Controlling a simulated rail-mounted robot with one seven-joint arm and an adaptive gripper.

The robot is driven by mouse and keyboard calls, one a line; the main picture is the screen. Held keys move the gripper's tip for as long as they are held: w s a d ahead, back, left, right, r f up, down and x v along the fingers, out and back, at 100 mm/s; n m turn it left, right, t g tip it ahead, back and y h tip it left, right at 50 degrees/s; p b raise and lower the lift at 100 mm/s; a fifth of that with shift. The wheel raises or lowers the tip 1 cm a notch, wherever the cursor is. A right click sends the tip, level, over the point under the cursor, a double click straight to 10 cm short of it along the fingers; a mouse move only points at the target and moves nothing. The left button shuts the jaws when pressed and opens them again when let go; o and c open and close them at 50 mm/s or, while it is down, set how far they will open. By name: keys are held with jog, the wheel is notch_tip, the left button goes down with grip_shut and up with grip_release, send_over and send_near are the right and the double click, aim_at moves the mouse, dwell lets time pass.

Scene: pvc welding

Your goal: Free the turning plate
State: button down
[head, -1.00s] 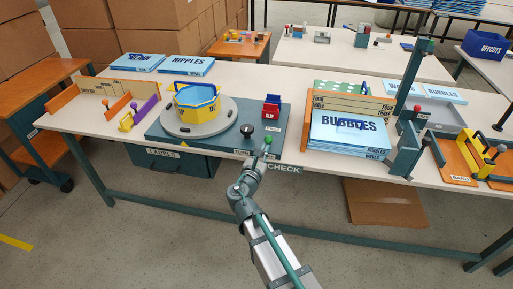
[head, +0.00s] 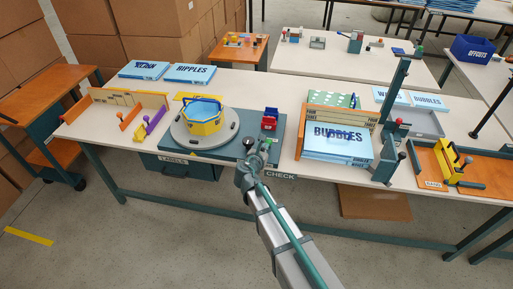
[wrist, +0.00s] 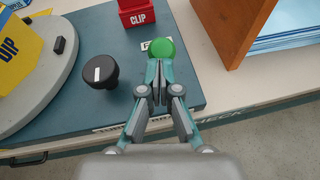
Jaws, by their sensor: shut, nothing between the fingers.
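The turning plate is a grey disc (head: 180,136) on a teal base board (wrist: 194,82), with a yellow and blue tub (head: 203,122) on top. The plate also shows at the left of the wrist view (wrist: 38,100). A black knob with a white line (wrist: 98,72) stands on the board beside the plate. A green ball knob (wrist: 161,49) stands right of the black knob. My gripper (wrist: 158,82) is shut and empty, its tips just short of the green ball in the picture. Whether they touch it, I cannot tell.
A red CLIP box (wrist: 137,12) stands behind the green ball. A wooden rack (head: 340,122) with blue BUBBLES packs (head: 335,150) stands to the right. Purple and orange pieces (head: 153,122) stand left of the plate. The board's front edge lies near the table edge.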

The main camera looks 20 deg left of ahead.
jog(key=shift+w+a+r+p, duration=0.25)
jog(key=shift+w+r+p, duration=0.3)
jog(key=shift+w+r, duration=0.45)
jog(key=shift+w+a+r+p, duration=0.1)
jog(key=shift+w+r+p, duration=0.1)
jog(key=shift+w, duration=0.3)
jog(key=shift+w+a+r+p, duration=0.1)
jog(key=shift+w+a+r, duration=0.1)
jog(key=shift+w, duration=0.3)
jog(key=shift+w+a+r+p, duration=0.1)
jog(key=shift+w+r, duration=0.1)
jog(key=shift+w, duration=0.3)
jog(key=shift+s+d+r, duration=0.1)
jog(key=shift+s+d, duration=0.05)
jog(key=shift+s, duration=0.35)
jog(key=s+r+b, duration=0.1)
jog(key=s+r, duration=0.7)
jog(key=r, duration=0.1)
jog(key=shift+s+b, duration=0.3)
jog(key=shift+b, duration=0.1)
